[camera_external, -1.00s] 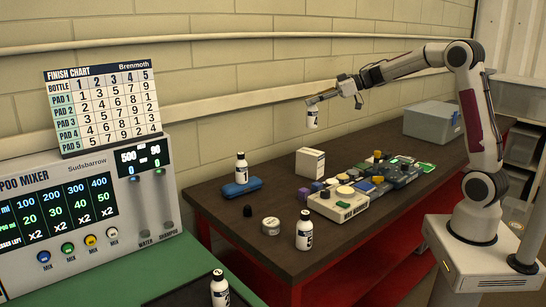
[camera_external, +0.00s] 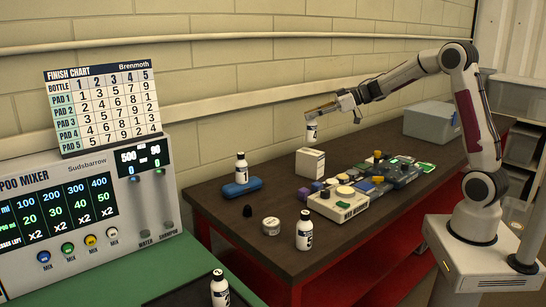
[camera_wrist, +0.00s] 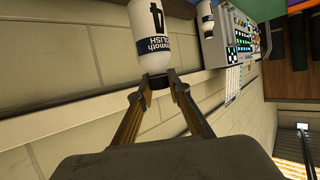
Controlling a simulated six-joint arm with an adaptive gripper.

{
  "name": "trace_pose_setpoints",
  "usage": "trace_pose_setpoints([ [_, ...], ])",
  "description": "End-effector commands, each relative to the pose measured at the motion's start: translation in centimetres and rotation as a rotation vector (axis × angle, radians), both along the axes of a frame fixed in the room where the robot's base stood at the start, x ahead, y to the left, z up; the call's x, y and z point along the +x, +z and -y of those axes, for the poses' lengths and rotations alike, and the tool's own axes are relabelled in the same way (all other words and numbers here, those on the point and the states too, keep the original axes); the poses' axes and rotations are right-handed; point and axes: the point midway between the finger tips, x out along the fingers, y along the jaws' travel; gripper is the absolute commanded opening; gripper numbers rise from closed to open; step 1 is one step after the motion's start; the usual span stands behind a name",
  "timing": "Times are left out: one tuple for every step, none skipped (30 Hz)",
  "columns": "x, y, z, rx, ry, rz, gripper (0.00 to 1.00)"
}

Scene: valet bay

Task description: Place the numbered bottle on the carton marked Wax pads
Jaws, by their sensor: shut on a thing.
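My gripper (camera_external: 313,115) is shut on the dark cap of a white bottle (camera_external: 311,133) with a dark label. In the wrist view the fingers (camera_wrist: 158,83) pinch the cap of this bottle (camera_wrist: 150,35), and a 4 shows on its label. The bottle hangs upright over a white carton (camera_external: 310,166) near the back of the table. Its bottom looks just above the carton's top; I cannot tell whether they touch. The carton's print is too small to read, and the carton is not identifiable in the wrist view.
A grey bin (camera_external: 432,124) sits at the far end. A finish chart (camera_external: 103,108) stands at left.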

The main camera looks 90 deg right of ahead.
Motion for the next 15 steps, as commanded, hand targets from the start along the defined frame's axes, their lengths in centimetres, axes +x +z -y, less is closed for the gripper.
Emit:
trace_pose_setpoints([
  [0.01,-0.26,0.00,0.000,0.000,0.000,0.00],
  [0.02,-0.38,0.00,-0.001,0.000,0.000,0.00],
  [0.01,-0.47,0.00,-0.002,0.001,0.001,0.00],
  [0.02,-0.51,0.00,-0.002,0.001,0.001,0.00],
  [0.01,-0.51,0.00,-0.002,0.001,0.001,0.00],
  [0.02,-0.51,0.00,-0.002,0.001,0.001,0.00],
  [0.02,-0.50,0.00,-0.002,0.001,0.001,0.00],
  [0.02,-0.50,0.00,-0.002,0.001,0.001,0.00],
  [0.01,-0.49,0.00,-0.002,0.001,0.001,0.00],
  [0.01,-0.49,0.00,-0.002,0.001,0.001,0.00],
  [0.01,-0.49,0.00,-0.002,0.001,0.001,0.00],
  [0.02,-0.53,0.00,-0.001,0.000,0.001,0.00],
  [0.01,-0.60,0.00,-0.001,0.000,0.001,0.00],
  [0.01,-0.71,0.00,0.000,0.000,0.000,0.00],
  [0.01,-0.94,0.00,0.001,0.001,0.000,0.00],
])
